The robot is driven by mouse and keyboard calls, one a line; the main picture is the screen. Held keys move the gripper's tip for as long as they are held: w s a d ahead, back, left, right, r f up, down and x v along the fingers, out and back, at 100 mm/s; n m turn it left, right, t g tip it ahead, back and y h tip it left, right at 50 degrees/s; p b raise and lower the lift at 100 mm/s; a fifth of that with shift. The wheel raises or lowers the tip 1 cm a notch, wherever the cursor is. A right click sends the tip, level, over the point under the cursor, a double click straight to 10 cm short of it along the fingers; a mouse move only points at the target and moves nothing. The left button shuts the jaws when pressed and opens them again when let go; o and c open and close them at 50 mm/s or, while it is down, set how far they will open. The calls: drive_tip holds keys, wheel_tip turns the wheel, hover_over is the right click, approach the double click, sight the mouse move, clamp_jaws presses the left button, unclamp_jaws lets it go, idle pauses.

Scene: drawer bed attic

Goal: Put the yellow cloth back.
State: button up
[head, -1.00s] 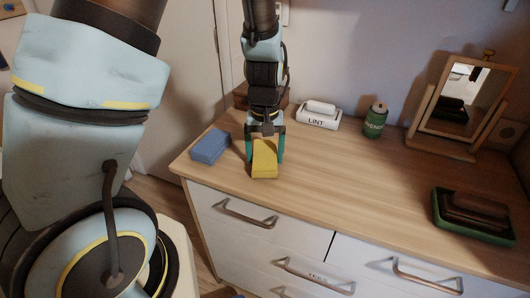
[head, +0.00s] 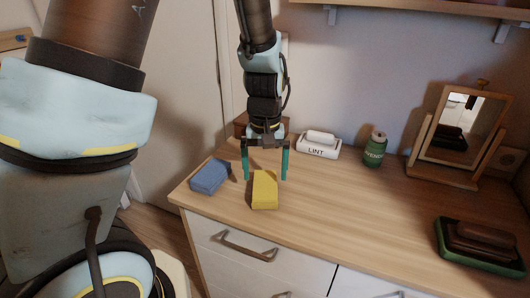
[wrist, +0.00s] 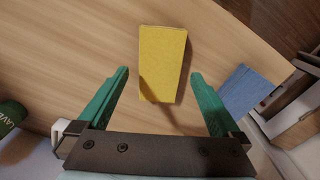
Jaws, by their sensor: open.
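The yellow cloth (head: 264,190) is a folded block lying on the wooden dresser top near its front edge. It also shows in the wrist view (wrist: 163,62), beyond and partly between the fingers. My gripper (head: 266,178) is open and empty, just behind and above the cloth, with its teal fingers apart. In the wrist view my gripper (wrist: 161,72) has a finger on each side, neither touching the cloth. A blue folded cloth (head: 210,176) lies to the left on the dresser top, and it shows in the wrist view (wrist: 240,92) at the right.
A white LINT box (head: 318,147), a green can (head: 375,150) and a tilting mirror (head: 463,115) stand along the back. A green tray (head: 455,246) holding a dark brown item is at the right. The middle of the dresser top (head: 350,200) is clear.

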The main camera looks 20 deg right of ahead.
sight(265, 185)
wheel_tip(265, 185, up, 7)
drive_tip(key=w+a+f+n+t, duration=0.1)
drive_tip(key=a+n, duration=0.2)
drive_tip(key=a, duration=2.2)
drive_tip(key=shift+w+f+t+b, duration=0.15)
drive_tip(key=shift+w+t+b, duration=0.15)
drive_tip(key=shift+b, duration=0.1)
drive_tip(key=shift+a, duration=0.1)
drive_tip(key=shift+c, duration=0.2)
